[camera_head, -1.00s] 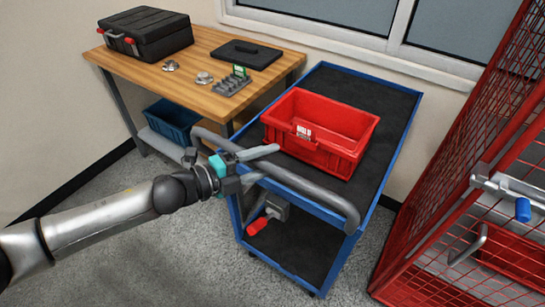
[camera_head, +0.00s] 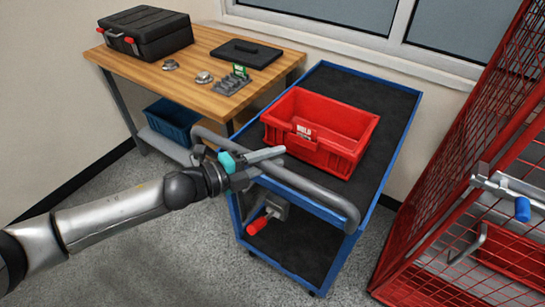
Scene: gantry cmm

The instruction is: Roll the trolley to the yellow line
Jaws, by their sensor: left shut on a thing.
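The trolley (camera_head: 393,150) is blue with dark shelves and stands by the back wall. Its grey push handle (camera_head: 318,197) curves along the near end. A red bin (camera_head: 345,160) sits on its top shelf. My left gripper (camera_head: 262,160) comes in from the left and is shut on the handle, left of its middle. The gripper hides part of the handle. My right gripper is not in view. No yellow line shows in this view.
A wooden workbench (camera_head: 205,52) with a black case (camera_head: 147,32) and small parts stands left of the trolley. A red mesh cage (camera_head: 470,150) with a latch stands close on the right. Grey carpet (camera_head: 165,262) is clear in front.

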